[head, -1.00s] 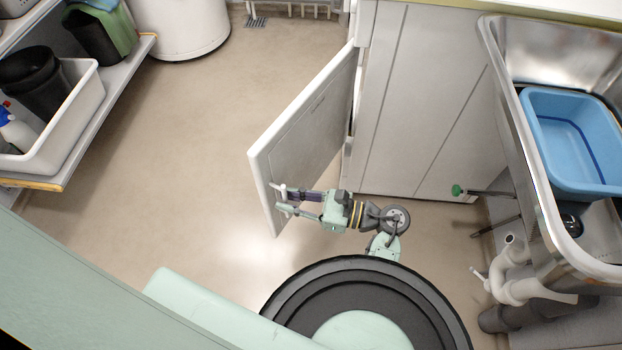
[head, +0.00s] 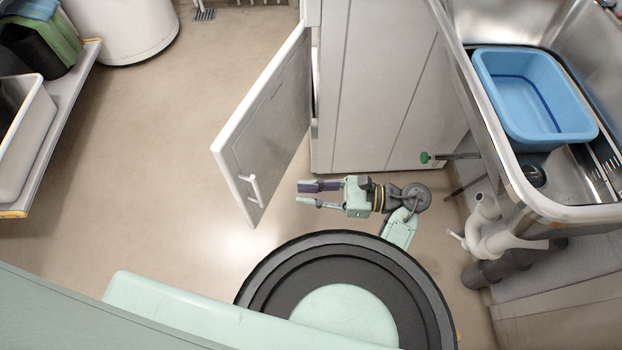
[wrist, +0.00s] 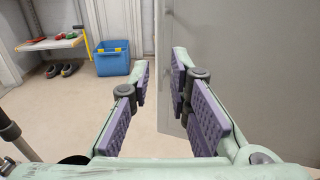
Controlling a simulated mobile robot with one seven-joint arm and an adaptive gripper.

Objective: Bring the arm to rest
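My gripper (head: 308,194) is open and empty in the head view, held to the right of the open cabinet door (head: 268,130) and apart from its white handle (head: 253,188). My arm reaches out from beside my round base, with the gripper pointing left. In the wrist view my gripper's two purple-padded fingers (wrist: 161,98) are spread with nothing between them. The door's grey panel (wrist: 240,60) fills the right side of that view, behind the right finger.
A steel sink (head: 520,190) with a blue basin (head: 535,95) stands at the right, with white pipes (head: 485,230) below. A shelf with a white bin (head: 25,150) is at the left. The wrist view shows a blue crate (wrist: 112,60). Floor left of the door is clear.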

